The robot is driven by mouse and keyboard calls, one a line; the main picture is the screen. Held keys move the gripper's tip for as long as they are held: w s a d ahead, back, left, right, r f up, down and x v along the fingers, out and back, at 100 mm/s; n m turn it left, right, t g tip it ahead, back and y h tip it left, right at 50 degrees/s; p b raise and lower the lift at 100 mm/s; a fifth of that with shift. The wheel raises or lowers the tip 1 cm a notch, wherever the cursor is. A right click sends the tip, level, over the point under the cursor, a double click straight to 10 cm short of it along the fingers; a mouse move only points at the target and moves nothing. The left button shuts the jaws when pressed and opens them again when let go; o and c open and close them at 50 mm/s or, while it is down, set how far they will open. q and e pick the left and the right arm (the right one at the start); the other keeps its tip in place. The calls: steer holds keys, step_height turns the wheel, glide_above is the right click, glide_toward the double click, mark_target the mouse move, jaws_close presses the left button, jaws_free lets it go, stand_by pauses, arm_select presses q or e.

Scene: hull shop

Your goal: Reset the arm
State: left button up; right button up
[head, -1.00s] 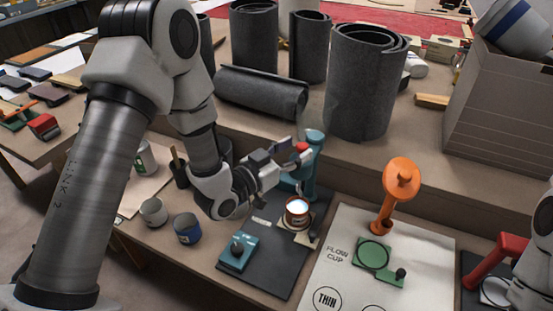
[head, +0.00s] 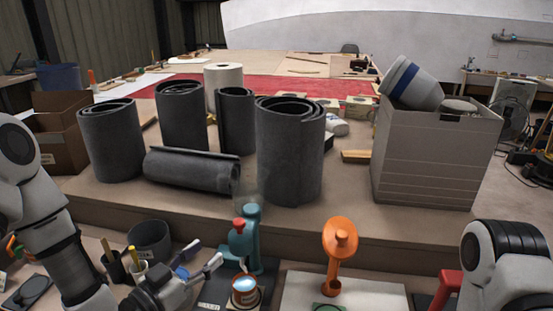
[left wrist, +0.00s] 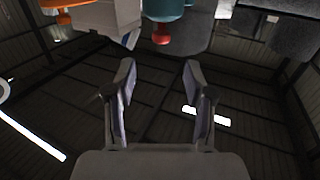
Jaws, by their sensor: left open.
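My left gripper (head: 203,258) is open and empty, to the left of the teal stand with the red knob (head: 243,240). In the left wrist view its two fingers (left wrist: 159,80) stand apart with nothing between them. The teal stand and its red knob (left wrist: 161,38) show at the top of that view, apart from the fingers. A can with pale contents (head: 245,291) sits below the teal stand. My right arm shows at the right edge, but its gripper is out of frame.
An orange stand (head: 340,248) is to the right of the teal one. A dark bucket (head: 149,240) and a cup with tools are behind and left of my gripper. Grey rolls (head: 290,155) and a large box (head: 432,165) stand on the raised bench behind.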

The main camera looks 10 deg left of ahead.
arm_select(q)
steer(key=s+d+f+g+y+p, duration=0.25)
steer(key=s+f+g+p, duration=0.4)
steer(key=f, duration=0.85)
steer(key=s+a+f+n+g+y, duration=0.2)
steer(key=s+f+g, duration=0.3)
steer(key=s, duration=0.4)
steer(key=s+a+f+n+g+y, duration=0.3)
steer(key=s+f+g, duration=0.1)
steer(key=s, duration=0.5)
steer(key=shift+f+g+b, duration=0.35)
steer(key=shift+f+b, duration=0.1)
steer(key=shift+f, duration=0.25)
